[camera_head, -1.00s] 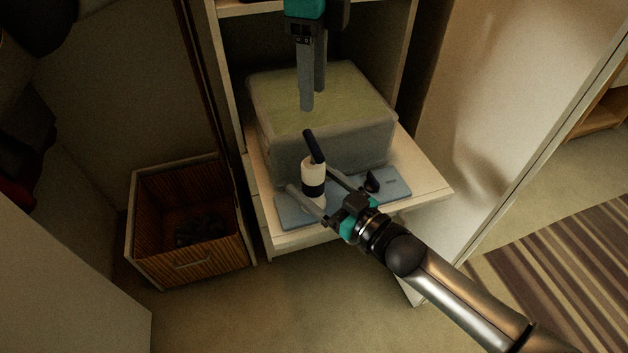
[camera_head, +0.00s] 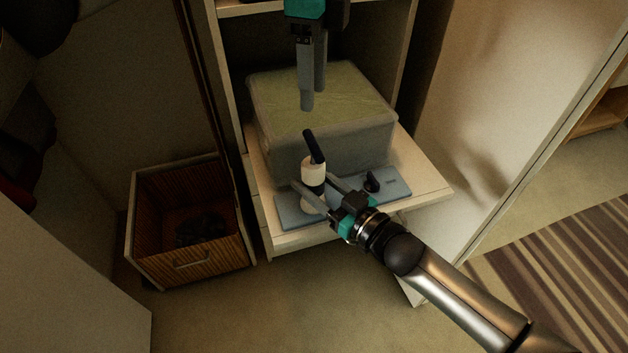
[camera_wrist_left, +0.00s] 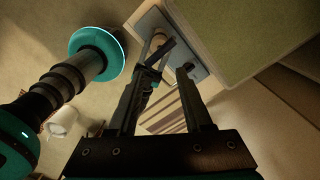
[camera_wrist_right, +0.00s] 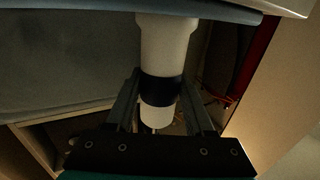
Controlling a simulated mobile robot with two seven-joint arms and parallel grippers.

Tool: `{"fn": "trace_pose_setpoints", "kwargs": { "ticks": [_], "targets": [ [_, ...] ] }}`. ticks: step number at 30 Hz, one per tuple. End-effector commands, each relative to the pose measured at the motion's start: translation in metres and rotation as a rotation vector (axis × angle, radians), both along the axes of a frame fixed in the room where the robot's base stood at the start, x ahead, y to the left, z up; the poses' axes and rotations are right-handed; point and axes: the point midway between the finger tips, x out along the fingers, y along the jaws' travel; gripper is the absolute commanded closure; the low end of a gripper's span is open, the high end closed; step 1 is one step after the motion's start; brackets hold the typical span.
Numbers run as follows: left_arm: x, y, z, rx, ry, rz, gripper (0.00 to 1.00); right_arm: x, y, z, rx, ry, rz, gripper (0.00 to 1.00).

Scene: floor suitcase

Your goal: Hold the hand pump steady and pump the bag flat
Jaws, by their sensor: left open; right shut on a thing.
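The hand pump (camera_head: 312,173) is a white cylinder with a dark band and a dark handle on top. It stands upright on a blue-grey board (camera_head: 290,215) in front of the bag. My right gripper (camera_head: 311,188) is shut on the pump around its banded body; the right wrist view shows the white pump body (camera_wrist_right: 168,42) between the fingers. The bag (camera_head: 345,150) is a bulky, translucent block with a greenish top on the shelf. My left gripper (camera_head: 313,98) is open and empty above the bag, behind the pump handle (camera_head: 314,146).
A dark knob (camera_head: 372,182) stands on the board right of the pump. A wooden drawer box (camera_head: 190,265) with dark contents sits at lower left. Cabinet walls flank the shelf (camera_head: 425,185). A striped rug (camera_head: 560,270) lies at right.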

Motion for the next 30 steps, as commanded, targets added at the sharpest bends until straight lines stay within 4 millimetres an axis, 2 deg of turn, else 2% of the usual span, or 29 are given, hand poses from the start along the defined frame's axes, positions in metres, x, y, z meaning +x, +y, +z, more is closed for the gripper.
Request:
{"fn": "trace_pose_setpoints", "kwargs": {
  "ticks": [1,3,14,16,20,23,30],
  "targets": [
    [0.000,0.000,0.000,0.000,0.000,0.000,0.50,0.000,0.000,0.000,0.000,0.000,0.000,0.92],
    [0.000,0.000,0.000,0.000,0.000,0.000,0.50,0.000,0.000,0.000,-0.001,0.001,0.000,1.00],
    [0.000,0.000,0.000,0.000,0.000,0.000,0.50,0.000,0.000,0.000,-0.001,0.001,0.000,1.00],
    [0.000,0.000,0.000,-0.003,0.002,-0.001,0.58,0.000,0.000,0.000,-0.001,0.001,0.000,1.00],
    [-0.003,-0.006,-0.006,-0.041,0.027,-0.016,0.59,0.000,0.000,0.000,-0.001,0.001,0.000,1.00],
    [-0.009,-0.016,-0.014,-0.119,0.072,-0.045,0.59,0.000,0.000,0.000,-0.001,0.001,0.000,1.00],
    [-0.025,-0.047,-0.033,-0.424,0.212,-0.121,0.59,0.000,0.000,0.000,-0.001,0.001,0.000,1.00]
  ]
}}
